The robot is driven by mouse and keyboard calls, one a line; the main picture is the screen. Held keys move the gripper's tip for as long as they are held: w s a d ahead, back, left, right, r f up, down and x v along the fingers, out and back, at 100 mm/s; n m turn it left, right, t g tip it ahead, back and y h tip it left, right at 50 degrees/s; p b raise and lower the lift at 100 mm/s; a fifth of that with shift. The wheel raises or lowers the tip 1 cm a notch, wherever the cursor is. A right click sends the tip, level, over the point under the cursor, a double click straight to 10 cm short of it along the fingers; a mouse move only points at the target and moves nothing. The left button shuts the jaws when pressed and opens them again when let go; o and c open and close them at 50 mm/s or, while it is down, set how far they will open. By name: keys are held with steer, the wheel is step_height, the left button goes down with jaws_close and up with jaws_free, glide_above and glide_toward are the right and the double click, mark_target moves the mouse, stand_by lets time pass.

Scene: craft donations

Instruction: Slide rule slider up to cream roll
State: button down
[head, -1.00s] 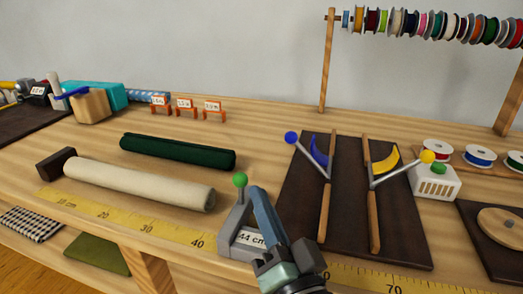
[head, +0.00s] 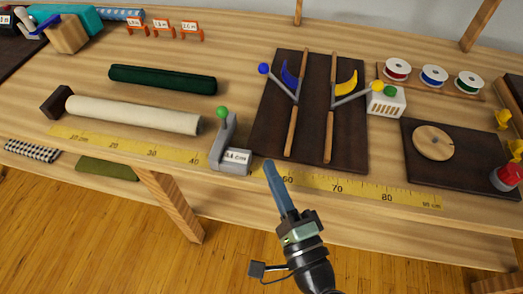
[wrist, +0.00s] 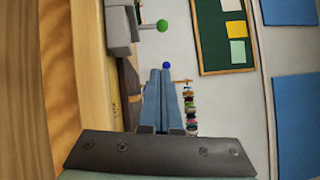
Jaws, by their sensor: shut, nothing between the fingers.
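The cream roll (head: 135,114) lies along the back of the yellow rule (head: 110,145), its left end against a dark brown block (head: 62,102). The grey rule slider (head: 226,143), with a green knob (head: 222,112) and a small cm label, stands on the rule just past the 40 mark. A gap separates it from the roll's right end. My gripper (head: 269,164) is shut and empty, its tips just right of the slider and apart from it in the picture. In the wrist view the shut fingers (wrist: 160,75) point ahead, with the slider (wrist: 118,28) at upper left.
A dark green roll (head: 162,79) lies behind the cream roll. A dark board (head: 270,128) with wooden rails and blue and yellow levers stands behind my gripper. The rule's right part (head: 350,188) is clear. The table's front edge is close.

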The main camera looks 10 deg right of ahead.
steer(key=p+x, duration=0.1)
steer(key=x, duration=0.8)
steer(key=shift+a+r, duration=0.1)
steer(key=shift+a, duration=0.05)
steer(key=shift+w+a+r+p, duration=0.1)
steer(key=shift+w+a+p, duration=0.15)
steer(key=shift+a, duration=0.3)
steer(key=shift+w+a+r+p, duration=0.1)
steer(key=shift+w+a+p, duration=0.1)
steer(key=shift+a, duration=0.3)
steer(key=shift+w+a, duration=0.25)
steer(key=shift+a, duration=0.25)
steer(key=a, duration=0.2)
steer(key=w+a, duration=0.1)
steer(key=a, duration=0.1)
steer(key=w+a+b, duration=0.1)
steer(key=a, duration=0.2)
steer(key=shift+w, duration=0.1)
steer(key=shift+d, duration=0.1)
